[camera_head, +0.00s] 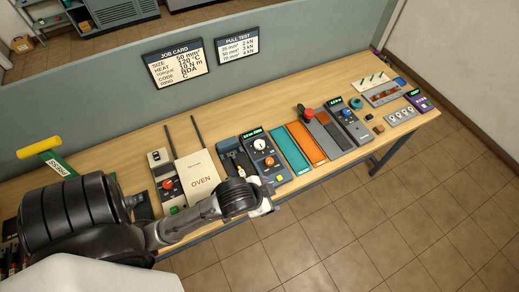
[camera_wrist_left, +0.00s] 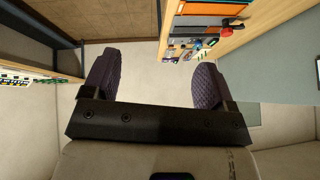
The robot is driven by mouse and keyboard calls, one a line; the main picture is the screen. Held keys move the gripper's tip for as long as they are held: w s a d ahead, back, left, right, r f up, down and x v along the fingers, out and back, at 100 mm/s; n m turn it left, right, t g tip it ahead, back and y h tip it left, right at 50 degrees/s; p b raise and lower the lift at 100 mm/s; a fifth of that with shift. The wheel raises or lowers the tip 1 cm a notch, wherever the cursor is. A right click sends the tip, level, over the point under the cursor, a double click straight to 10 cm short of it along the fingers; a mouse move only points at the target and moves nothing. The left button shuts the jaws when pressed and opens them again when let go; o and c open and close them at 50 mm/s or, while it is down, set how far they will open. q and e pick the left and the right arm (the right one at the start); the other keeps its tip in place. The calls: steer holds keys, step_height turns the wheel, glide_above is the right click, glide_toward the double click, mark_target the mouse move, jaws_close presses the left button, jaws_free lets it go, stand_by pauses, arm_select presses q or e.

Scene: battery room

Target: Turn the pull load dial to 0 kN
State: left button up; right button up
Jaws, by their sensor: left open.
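A blue-grey box (camera_head: 257,157) with a small lit display stands near the middle of the bench. A round white-faced dial (camera_head: 260,144) is on its top, with a smaller orange knob (camera_head: 269,161) below it. This looks like the pull tester; the dial's setting is too small to read. My left gripper (camera_head: 266,206) is at the bench's front edge, in front of this box and apart from the dial. In the left wrist view my left gripper (camera_wrist_left: 155,85) is open, with nothing between its two dark fingers. My right gripper is not in view.
An oven (camera_head: 198,178) and a unit with a red knob (camera_head: 168,184) stand left of the box. Teal (camera_head: 290,150) and orange (camera_head: 307,143) trays and a red-knobbed tool (camera_head: 309,113) lie to its right. A grey partition with a pull test card (camera_head: 237,46) is behind.

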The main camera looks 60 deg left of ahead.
arm_select(q)
steer(key=w+a+m+t+y+b, duration=0.1)
steer(key=w+a+t+b, duration=0.1)
steer(key=w+a+b, duration=0.35)
steer(key=w+a+m+t+y+b, duration=0.1)
steer(key=w+a+t+y+b, duration=0.1)
steer(key=w+b, duration=0.6)
steer(key=w+a+f+g+y+b, duration=0.15)
steer(key=w+a+b, duration=0.25)
steer(key=w+a, duration=0.5)
steer(key=m+g+h+b, duration=0.2)
steer(key=m+g+h, duration=0.3)
steer(key=m+g, duration=0.5)
glide_above(259, 144)
step_height(259, 144, down, 12)
steer(key=m, duration=0.1)
steer(key=shift+m+t, duration=0.3)
steer(key=shift+t, duration=0.05)
step_height(259, 144, down, 13)
steer(key=shift+w+f+b, duration=0.15)
steer(key=shift+f+b, duration=0.05)
steer(key=shift+b, duration=0.6)
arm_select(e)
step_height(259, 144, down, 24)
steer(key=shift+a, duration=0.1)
